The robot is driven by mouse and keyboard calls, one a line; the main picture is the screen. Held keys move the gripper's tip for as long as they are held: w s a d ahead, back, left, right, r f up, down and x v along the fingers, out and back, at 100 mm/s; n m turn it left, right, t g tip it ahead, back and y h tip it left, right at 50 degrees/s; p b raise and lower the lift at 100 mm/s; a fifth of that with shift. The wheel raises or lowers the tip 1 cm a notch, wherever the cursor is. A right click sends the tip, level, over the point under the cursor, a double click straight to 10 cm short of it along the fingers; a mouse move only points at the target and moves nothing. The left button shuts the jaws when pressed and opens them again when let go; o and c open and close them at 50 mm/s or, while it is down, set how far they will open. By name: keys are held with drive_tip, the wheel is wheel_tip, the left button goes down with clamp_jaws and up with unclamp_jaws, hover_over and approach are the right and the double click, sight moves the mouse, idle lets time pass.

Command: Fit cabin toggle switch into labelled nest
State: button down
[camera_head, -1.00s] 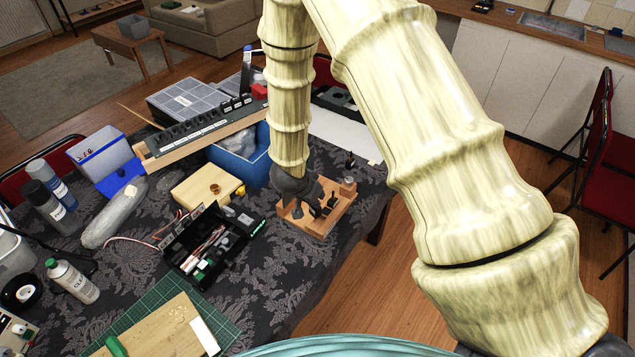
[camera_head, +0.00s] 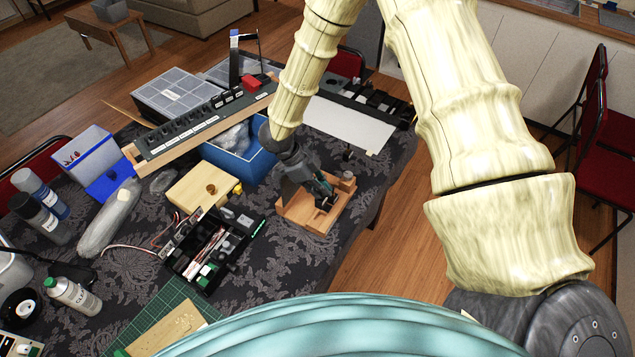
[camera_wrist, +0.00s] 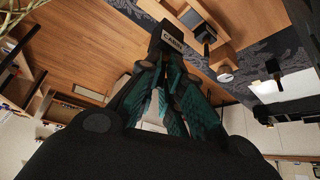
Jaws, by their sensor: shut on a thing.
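The cabin toggle switch is a black block with a white "CABIN" label (camera_wrist: 172,40). My gripper (camera_wrist: 163,62) is shut on it, with its teal fingers closed around the block's near end in the wrist view. In the head view my gripper (camera_head: 322,186) is tilted over a wooden stand (camera_head: 298,212), and the switch is hard to tell apart there. The long dark panel with a row of labelled nests (camera_head: 185,133) lies on a wooden base, left of and behind my gripper. Several black switches stand at its right end.
A blue bin (camera_head: 240,168) and a wooden block (camera_head: 203,188) lie between the stand and the panel's front side. A black organiser box (camera_head: 210,250) stands to the left front. A white sheet (camera_head: 350,125) lies behind. The table's right edge is near the stand.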

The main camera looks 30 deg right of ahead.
sight(320, 200)
drive_tip(key=shift+d, duration=0.15)
idle(0.3)
drive_tip(key=shift+w, duration=0.1)
drive_tip(key=shift+f+b, duration=1.2)
drive_tip(key=shift+f, duration=1.7)
drive_tip(key=shift+p, duration=0.5)
drive_tip(key=shift+f+b, duration=0.75)
drive_tip(key=shift+f, duration=0.9)
drive_tip(key=c, duration=1.5)
unclamp_jaws()
